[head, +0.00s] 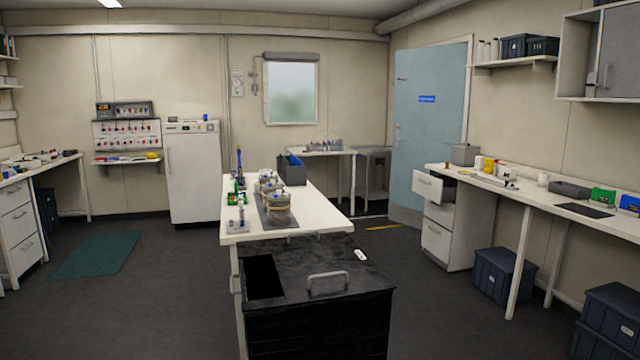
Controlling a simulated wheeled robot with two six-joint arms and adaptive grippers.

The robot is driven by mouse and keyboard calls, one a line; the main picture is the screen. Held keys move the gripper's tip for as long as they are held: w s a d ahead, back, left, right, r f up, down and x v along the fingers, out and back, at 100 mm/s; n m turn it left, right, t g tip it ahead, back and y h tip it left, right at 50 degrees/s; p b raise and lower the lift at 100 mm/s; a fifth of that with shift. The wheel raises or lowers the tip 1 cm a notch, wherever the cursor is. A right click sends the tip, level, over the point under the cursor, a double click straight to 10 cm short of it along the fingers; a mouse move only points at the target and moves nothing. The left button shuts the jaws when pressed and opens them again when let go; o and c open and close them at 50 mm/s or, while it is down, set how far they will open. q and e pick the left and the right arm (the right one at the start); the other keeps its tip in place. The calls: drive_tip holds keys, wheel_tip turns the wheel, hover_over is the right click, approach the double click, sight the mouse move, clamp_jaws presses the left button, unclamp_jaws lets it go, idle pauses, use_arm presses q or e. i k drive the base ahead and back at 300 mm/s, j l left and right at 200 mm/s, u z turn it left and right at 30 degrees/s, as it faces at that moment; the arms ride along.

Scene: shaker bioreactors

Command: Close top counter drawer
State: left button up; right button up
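The top drawer (429,187) of the cabinet under the right-hand counter stands pulled out to the left, with its white front and small handle facing left. The closed drawer below it (436,240) sits flush in the same cabinet. The white counter top (530,198) runs along the right wall above them. The inside of the open drawer is mostly hidden from this angle. Neither of my grippers shows in the head view.
A white island table (318,200) with glass vessels stands in the middle. A black unit with a metal handle (328,284) is close in front. Blue bins (504,274) stand under the right counter. Grey floor (415,295) is clear between the black unit and cabinet.

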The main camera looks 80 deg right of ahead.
sight(439, 189)
drive_tip(key=l+z, duration=0.1)
drive_tip(key=z, duration=3.35)
drive_tip(key=i+l+z, duration=0.35)
drive_tip(key=i, duration=0.35)
drive_tip(key=i+j+z, duration=0.1)
drive_tip(key=i+z, duration=0.2)
drive_tip(key=i, duration=0.4)
drive_tip(key=i+j+z, duration=0.15)
drive_tip(key=i+z, duration=0.2)
drive_tip(key=i, duration=0.4)
drive_tip(key=i+u, duration=0.25)
drive_tip(key=i, duration=0.2)
drive_tip(key=i+l+u, duration=0.1)
drive_tip(key=i+u, duration=0.15)
drive_tip(key=i, duration=0.2)
drive_tip(key=i+l+u, duration=0.25)
drive_tip(key=i, duration=0.15)
drive_tip(key=i+j+u, duration=0.2)
drive_tip(key=i+u, duration=0.9)
drive_tip(key=i, duration=0.15)
drive_tip(key=i+j+z, duration=0.2)
drive_tip(key=i+z, duration=0.3)
drive_tip(key=i, duration=0.15)
drive_tip(key=i+j+z, duration=1.5)
drive_tip(key=j, duration=0.5)
drive_tip(key=k+l, duration=0.05)
drive_tip(key=k, duration=0.05)
